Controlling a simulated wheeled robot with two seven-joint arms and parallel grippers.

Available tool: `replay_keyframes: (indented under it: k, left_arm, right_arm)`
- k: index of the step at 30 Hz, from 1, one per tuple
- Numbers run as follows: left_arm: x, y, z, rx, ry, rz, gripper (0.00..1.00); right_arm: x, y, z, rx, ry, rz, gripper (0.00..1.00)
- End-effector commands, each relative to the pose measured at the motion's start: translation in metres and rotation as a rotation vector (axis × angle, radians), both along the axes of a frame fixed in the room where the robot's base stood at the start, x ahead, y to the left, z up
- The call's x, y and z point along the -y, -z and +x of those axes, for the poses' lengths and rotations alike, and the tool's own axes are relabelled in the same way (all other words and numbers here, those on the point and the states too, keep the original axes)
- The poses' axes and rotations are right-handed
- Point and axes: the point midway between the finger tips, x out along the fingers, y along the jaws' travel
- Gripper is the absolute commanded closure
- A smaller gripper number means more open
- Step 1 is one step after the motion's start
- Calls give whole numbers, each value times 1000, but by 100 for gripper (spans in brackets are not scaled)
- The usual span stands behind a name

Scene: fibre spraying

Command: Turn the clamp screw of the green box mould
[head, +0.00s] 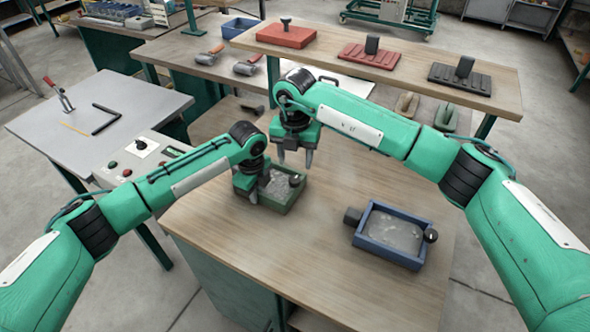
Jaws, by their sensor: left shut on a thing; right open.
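The green box mould (284,204) stands on the wooden table, with grey material inside it. A dark round knob (295,180), which looks like its clamp screw, is at its right side. My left gripper (246,197) is at the mould's left side and is shut on it; the fingers and the exact part held are hard to make out. My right gripper (295,160) is open and empty, fingers pointing down, above the mould's back right part near the knob. I cannot tell how far above the knob the fingertips are.
A blue box mould (412,260) with grey fill, a dark block and a dark knob stands at the right on the wooden table (320,270). A shelf behind (500,85) carries red and black tools. A grey side table (100,98) stands left. The table front is clear.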

Motion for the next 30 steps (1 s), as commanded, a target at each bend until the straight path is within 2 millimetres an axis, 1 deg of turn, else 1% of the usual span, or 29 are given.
replay_keyframes:
  k: [1, 3, 6, 9, 14, 29, 30]
  left_arm:
    - [0, 0, 0, 0, 0, 0, 100]
    - [0, 0, 0, 0, 0, 0, 100]
    - [0, 0, 0, 0, 0, 0, 100]
    - [0, 0, 0, 0, 0, 0, 100]
    - [0, 0, 0, 0, 0, 0, 100]
    - [0, -1, 0, 0, 0, 0, 100]
    - [0, -1, 0, 0, 0, -1, 83]
  right_arm:
    - [0, -12, 1, 4, -1, 0, 48]
    - [0, -26, 1, 3, -1, 1, 48]
    - [0, -41, 1, 2, -1, 0, 48]
    - [0, -51, 0, 1, 0, 1, 48]
    - [0, -57, 0, 0, 0, 0, 48]
    - [0, -56, 0, -1, 0, 0, 48]
    - [0, -56, 0, 0, 0, 0, 48]
